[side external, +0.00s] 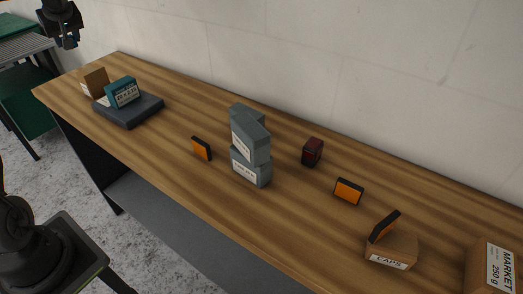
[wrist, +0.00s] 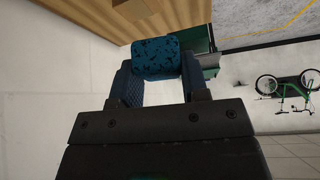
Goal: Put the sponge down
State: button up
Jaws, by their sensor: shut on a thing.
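My gripper (wrist: 160,80) is shut on a blue sponge with dark speckles (wrist: 155,57), which sits between its two fingertips in the wrist view. In the side external view my gripper (side external: 66,42) hangs in the upper left corner, high up and apart from the bench. Only a small bit of blue shows at its fingertips there, so the sponge is mostly hidden in that view.
The wooden bench (side external: 150,160) carries a dark scale-like slab (side external: 130,112) with boxes, a grey box stack (side external: 250,165), a dark red cube (side external: 312,152), several orange-faced black pieces (side external: 348,191), a caps box (side external: 392,250) and a market box (side external: 490,270). Bare wood lies between them.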

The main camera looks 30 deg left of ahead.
jog(key=w+d+m+t+h, duration=0.1)
jog(key=w+d+m, duration=0.1)
jog(key=w+d, duration=0.65)
jog(key=w+d+m+t, duration=0.1)
jog(key=w+d+m, duration=0.3)
jog(key=d, duration=0.8)
jog(key=w+d+m+t+h, duration=0.2)
jog(key=w+d+m, duration=0.1)
jog(key=d, duration=2.3)
jog(key=s+d+m+h, duration=0.15)
jog(key=s+d, duration=0.35)
jog(key=d, duration=0.5)
jog(key=s+d+m+t+h, duration=0.1)
jog(key=s+d+m, duration=0.3)
jog(key=d, duration=0.6)
jog(key=s+d+m+h, duration=0.1)
jog(key=s+d, duration=0.4)
jog(key=d, duration=0.4)
notch_tip(320, 180, down, 17)
jog(key=shift+f, duration=2.15)
jog(key=shift+f, duration=0.15)
